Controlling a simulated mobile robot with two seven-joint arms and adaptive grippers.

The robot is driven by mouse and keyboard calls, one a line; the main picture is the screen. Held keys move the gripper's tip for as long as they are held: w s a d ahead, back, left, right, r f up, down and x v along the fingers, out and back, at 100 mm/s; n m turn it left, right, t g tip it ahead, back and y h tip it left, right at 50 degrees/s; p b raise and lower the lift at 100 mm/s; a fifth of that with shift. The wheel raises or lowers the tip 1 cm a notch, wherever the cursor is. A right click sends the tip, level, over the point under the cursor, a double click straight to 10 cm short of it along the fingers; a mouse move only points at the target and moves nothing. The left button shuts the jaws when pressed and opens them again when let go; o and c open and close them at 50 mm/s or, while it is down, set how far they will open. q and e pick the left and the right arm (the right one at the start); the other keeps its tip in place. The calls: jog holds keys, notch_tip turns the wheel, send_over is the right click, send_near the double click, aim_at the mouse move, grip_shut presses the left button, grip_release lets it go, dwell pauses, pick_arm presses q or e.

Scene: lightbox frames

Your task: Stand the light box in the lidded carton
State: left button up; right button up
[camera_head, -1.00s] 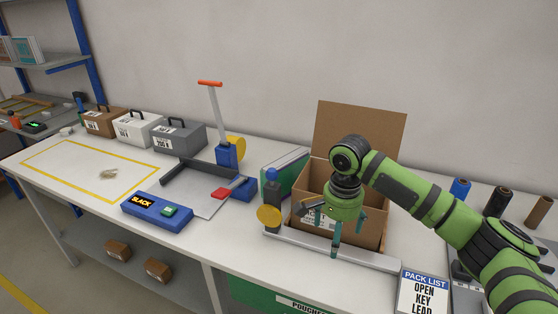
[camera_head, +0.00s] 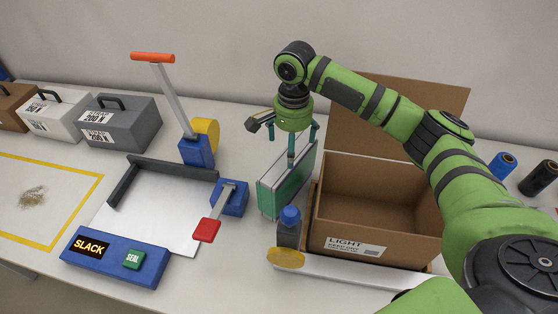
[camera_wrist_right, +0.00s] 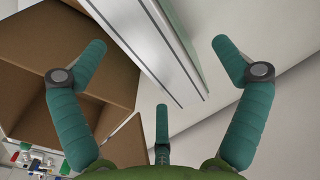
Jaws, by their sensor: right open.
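A slim green and white box (camera_head: 271,197), which I take as the light box, stands on edge on the bench, left of the carton. The open brown carton (camera_head: 385,220) has its lid raised at the back and a label reading LIGHT; its visible inside looks empty. My right gripper (camera_head: 291,143) is open over the slim box's top, fingers pointing down. In the wrist view the box's long edges (camera_wrist_right: 152,50) lie between the spread fingers of the right gripper (camera_wrist_right: 160,75); contact cannot be told. My left gripper is not in view.
A dark bottle with a blue cap (camera_head: 289,228) and a yellow disc (camera_head: 286,258) stand before the slim box. A blue sealing device (camera_head: 115,258) with a tray and red-tipped lever lies left. Grey case (camera_head: 120,123) and rolls (camera_head: 502,165) stand farther off.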

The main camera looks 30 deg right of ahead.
aim_at(288, 176)
jog(key=shift+s+f, duration=0.25)
jog(key=shift+s, duration=0.1)
jog(key=f+p, duration=0.1)
jog(key=s+f+p, duration=0.1)
jog(key=shift+s+a+f, duration=0.1)
jog(key=shift+s+f, duration=0.05)
jog(key=shift+f, duration=0.25)
jog(key=shift+w+f+p, duration=0.15)
jog(key=shift+f, duration=0.65)
jog(key=shift+w+f+p, duration=0.1)
jog(key=shift+f+p, duration=0.05)
jog(key=shift+f, duration=0.6)
jog(key=c, duration=1.8)
